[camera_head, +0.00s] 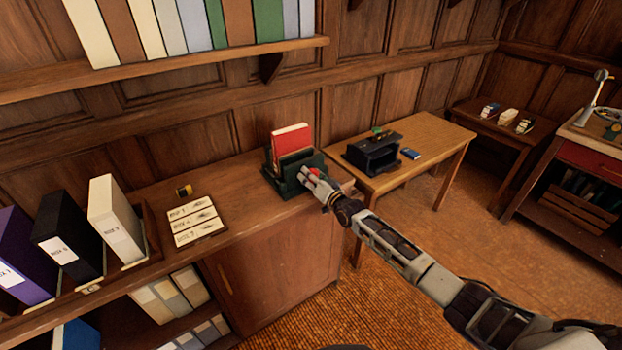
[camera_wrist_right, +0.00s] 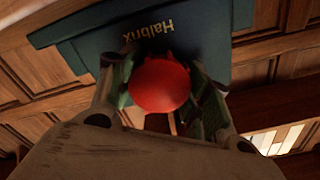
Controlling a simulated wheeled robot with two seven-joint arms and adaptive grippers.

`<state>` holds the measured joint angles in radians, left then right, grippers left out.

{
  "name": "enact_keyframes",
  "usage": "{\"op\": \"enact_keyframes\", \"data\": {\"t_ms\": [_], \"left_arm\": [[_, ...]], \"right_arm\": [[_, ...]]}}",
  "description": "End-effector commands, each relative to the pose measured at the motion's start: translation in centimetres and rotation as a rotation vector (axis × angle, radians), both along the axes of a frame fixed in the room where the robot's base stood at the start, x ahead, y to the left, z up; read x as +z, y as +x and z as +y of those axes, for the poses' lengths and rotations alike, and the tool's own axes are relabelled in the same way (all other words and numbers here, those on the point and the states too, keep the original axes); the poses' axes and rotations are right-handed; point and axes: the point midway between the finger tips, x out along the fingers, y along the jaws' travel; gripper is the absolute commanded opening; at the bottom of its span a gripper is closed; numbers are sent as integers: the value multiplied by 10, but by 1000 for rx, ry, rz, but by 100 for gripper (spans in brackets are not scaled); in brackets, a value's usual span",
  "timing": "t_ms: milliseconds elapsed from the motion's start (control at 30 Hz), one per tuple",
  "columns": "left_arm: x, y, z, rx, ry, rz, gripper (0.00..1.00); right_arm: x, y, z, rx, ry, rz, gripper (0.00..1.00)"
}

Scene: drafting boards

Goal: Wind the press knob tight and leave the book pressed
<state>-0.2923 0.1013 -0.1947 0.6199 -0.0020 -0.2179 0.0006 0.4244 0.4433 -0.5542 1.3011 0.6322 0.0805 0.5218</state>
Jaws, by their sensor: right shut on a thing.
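The dark green book press (camera_head: 292,186) stands at the right end of the wooden cabinet top. A red book (camera_head: 291,142) sits upright in it. My right gripper (camera_head: 307,177) is at the press's front, shut on the red press knob (camera_head: 315,173). In the right wrist view the round red knob (camera_wrist_right: 160,84) sits between the two fingers, in front of the dark press plate (camera_wrist_right: 190,40) lettered "Halbrix". How tight the plates hold the book cannot be told. My left gripper is not in view.
Cards (camera_head: 192,220), a small yellow-black item (camera_head: 184,191) and several box files (camera_head: 115,220) stand left on the cabinet. A wooden table (camera_head: 430,140) with a black device (camera_head: 372,157) stands right of the press. A bookshelf (camera_head: 180,68) hangs above.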

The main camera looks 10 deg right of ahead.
Motion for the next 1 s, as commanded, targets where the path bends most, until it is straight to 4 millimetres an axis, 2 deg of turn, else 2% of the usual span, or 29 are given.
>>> {"op": "enact_keyframes", "data": {"t_ms": [500,1000], "left_arm": [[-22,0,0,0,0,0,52],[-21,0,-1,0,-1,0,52]], "right_arm": [[-3,0,0,-1,437,162,26],[-2,0,0,-1,448,167,26]]}}
